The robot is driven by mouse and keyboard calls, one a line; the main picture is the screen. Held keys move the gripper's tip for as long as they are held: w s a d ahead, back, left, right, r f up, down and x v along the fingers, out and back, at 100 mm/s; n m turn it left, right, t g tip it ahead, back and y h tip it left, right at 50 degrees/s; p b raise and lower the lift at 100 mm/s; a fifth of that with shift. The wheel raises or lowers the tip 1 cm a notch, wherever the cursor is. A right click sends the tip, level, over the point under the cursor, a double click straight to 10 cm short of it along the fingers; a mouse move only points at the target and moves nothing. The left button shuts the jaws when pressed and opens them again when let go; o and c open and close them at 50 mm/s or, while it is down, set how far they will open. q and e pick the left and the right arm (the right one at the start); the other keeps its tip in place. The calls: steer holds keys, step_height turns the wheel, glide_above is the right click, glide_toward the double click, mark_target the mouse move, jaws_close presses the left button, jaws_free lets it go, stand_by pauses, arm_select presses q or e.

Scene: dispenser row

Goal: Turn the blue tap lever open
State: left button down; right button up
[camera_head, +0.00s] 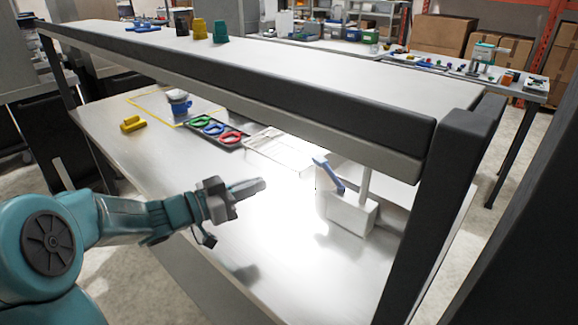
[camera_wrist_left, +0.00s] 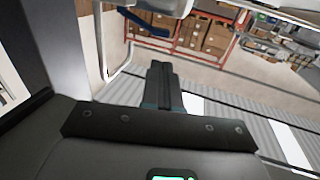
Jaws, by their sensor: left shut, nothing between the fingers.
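The blue tap lever (camera_head: 328,175) sticks up at a slant from a white box-shaped tap base (camera_head: 350,212) on the lower bench, under the upper shelf. A pale upright post rises from the base. My left gripper (camera_head: 262,184) is shut and empty, to the left of the lever and apart from it, pointing toward it above the bench. In the left wrist view my shut fingers (camera_wrist_left: 162,72) point up the picture, and a blue bar that looks like the lever (camera_wrist_left: 142,22) is beyond and left of their tips. My right gripper is in neither view.
The upper shelf (camera_head: 300,75) overhangs the bench, with a dark post (camera_head: 440,200) right of the tap. A dark tray (camera_head: 212,130) of green, blue and red rings, a yellow block (camera_head: 132,124) and a blue-and-white item (camera_head: 179,103) lie farther left. The bench before the tap is clear.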

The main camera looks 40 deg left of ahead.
mark_target(316, 163)
arm_select(q)
steer(key=x, duration=1.3)
steer(key=shift+w+d, duration=0.15)
steer(key=shift+w, duration=0.05)
steer(key=shift+h, duration=0.3)
